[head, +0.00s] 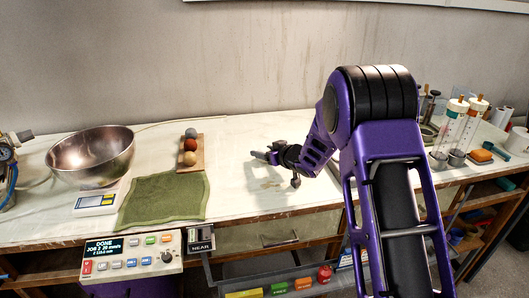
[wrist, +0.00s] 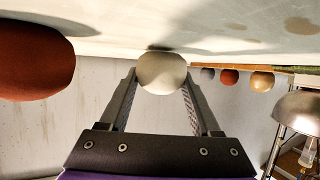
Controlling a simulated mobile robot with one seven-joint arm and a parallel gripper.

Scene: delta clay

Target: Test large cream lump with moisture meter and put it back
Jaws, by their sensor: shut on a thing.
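In the wrist view, which looks upside down, a rounded cream lump (wrist: 162,72) sits between the fingertips of my gripper (wrist: 160,82). The gripper is shut on it, one finger on each side. The lump is at or very close to the pale tabletop, with a dark shadow beside it; I cannot tell whether it touches. In the head view my gripper (head: 268,156) is low over the middle of the table, and the lump cannot be made out there. I cannot identify a moisture meter with certainty in either view.
A large red-brown lump (wrist: 35,60) is close by in the wrist view. A board (head: 204,151) holds grey, red and tan balls, behind a green cloth (head: 165,199). A steel bowl (head: 92,152) and a scale (head: 98,201) stand left. Clear cylinders (head: 452,127) stand right.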

